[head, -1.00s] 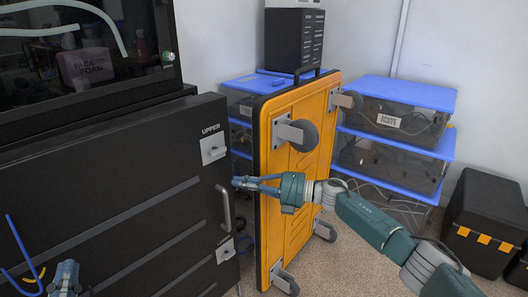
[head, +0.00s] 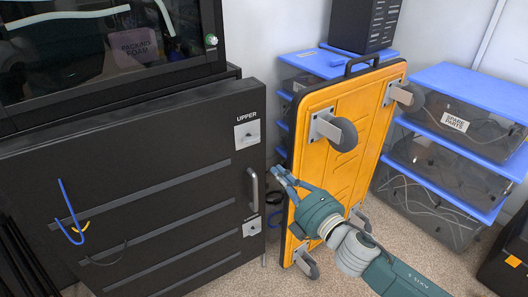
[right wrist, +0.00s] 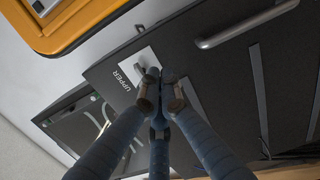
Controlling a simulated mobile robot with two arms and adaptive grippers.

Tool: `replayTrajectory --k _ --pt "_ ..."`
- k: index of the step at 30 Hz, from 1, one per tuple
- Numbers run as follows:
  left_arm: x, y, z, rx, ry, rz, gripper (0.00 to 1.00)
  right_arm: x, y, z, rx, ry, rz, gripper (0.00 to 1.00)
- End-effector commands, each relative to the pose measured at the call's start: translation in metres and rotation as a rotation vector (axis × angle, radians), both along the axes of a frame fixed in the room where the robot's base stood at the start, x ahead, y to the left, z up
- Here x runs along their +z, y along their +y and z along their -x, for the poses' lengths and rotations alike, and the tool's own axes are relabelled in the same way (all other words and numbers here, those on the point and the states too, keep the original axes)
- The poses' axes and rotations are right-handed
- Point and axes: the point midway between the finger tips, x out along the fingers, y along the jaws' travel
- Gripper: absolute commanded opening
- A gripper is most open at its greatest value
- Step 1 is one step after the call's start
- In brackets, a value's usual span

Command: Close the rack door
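The black rack door (head: 150,190) carries an "UPPER" label plate (head: 247,133) and a grey bar handle (head: 252,188) near its right edge. The door stands out from the rack body; how far it is open I cannot tell. My right gripper (head: 279,177) is just right of the handle and the door's free edge, apparently not touching. The right wrist view shows its fingertips (right wrist: 160,76) nearly together with nothing between them, in front of the door (right wrist: 215,85); the handle (right wrist: 245,25) is off to the upper right. My left gripper is out of view.
An orange platform trolley (head: 345,125) stands upright close behind my right gripper. Clear drawers with blue tops (head: 470,90) stand at the right. A glass-fronted black cabinet (head: 213,60) sits above the rack. Blue cable (head: 68,212) hangs at the door's left.

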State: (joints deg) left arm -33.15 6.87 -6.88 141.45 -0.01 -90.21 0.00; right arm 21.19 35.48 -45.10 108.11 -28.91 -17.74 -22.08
Motion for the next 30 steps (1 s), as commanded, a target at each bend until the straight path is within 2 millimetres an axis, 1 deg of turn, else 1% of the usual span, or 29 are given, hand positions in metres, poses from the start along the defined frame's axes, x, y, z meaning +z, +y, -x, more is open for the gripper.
replayTrajectory --k 1,6,12,15,21,30 --pt "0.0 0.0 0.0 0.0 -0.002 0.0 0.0 0.001 0.006 -0.011 -0.001 -0.004 -0.001 0.0" --pt "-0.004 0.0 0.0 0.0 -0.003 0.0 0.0 0.001 0.025 -0.044 0.0 -0.004 -0.001 0.0" --pt "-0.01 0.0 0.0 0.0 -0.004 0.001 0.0 -0.001 0.044 -0.074 0.0 -0.002 -0.001 0.0" --pt "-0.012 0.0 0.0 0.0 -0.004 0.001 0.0 -0.001 0.05 -0.084 0.0 0.0 -0.001 0.0" --pt "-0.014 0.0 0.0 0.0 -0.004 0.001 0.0 0.0 0.054 -0.092 0.0 0.001 -0.001 0.0" --pt "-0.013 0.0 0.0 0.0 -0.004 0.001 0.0 0.0 0.054 -0.093 0.0 0.001 -0.001 0.0"
